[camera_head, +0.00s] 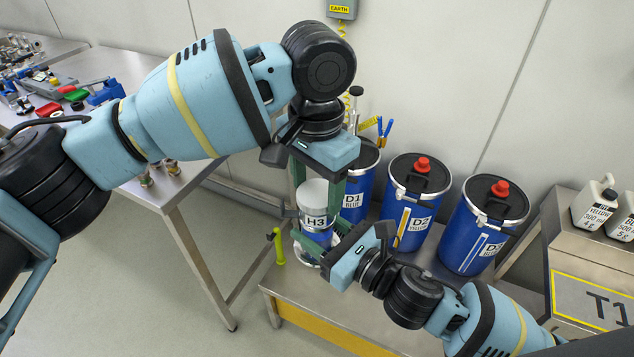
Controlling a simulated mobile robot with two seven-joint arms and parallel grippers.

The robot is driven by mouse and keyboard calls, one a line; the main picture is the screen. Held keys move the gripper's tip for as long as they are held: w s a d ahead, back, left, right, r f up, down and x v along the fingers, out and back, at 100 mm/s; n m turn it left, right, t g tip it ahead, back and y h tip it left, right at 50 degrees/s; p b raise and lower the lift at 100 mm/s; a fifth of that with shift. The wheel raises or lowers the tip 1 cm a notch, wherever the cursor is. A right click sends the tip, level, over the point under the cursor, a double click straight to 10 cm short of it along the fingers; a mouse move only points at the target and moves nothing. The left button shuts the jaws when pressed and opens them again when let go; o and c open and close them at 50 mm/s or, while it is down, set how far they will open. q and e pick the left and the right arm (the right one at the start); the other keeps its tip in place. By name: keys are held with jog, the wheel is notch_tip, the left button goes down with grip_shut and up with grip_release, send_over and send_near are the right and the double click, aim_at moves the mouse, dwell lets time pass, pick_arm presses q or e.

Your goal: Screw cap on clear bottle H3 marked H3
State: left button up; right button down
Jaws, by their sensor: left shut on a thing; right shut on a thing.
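The clear bottle H3 (316,239) stands upright above the front table, with blue contents and a white label reading H3. A whitish cap (314,190) is at its top; whether it is seated on the neck cannot be told. My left gripper (318,190) reaches down from above, its green fingers on either side of the cap, shut on it. My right gripper (322,240) comes from the lower right, its green fingers around the bottle's lower body, shut on it. The bottle's base is partly hidden by the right gripper.
Blue drums D1 (352,203), D2 (415,195) and a third (470,240) stand behind and right. White jugs (592,205) stand on the right bench marked T1 (575,255). A cluttered table (190,180) is left. A yellow-green post (278,246) stands close left of the bottle.

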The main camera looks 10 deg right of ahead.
pick_arm(q)
jog(key=m, duration=0.4)
jog(key=shift+m, duration=0.4)
jog(key=m, duration=0.4)
jog(key=shift+w+m, duration=0.1)
jog(key=shift+m, duration=0.2)
jog(key=m, duration=0.7)
jog(key=shift+w, duration=0.1)
jog(key=m, duration=0.4)
jog(key=shift+m, duration=0.4)
jog(key=m, duration=0.4)
jog(key=shift+d+m, duration=0.1)
jog(key=shift+m, duration=0.2)
jog(key=m, duration=0.7)
jog(key=shift+d+m, duration=0.1)
jog(key=shift+m, duration=0.3)
jog(key=o, duration=1)
jog(key=shift+o, duration=0.2)
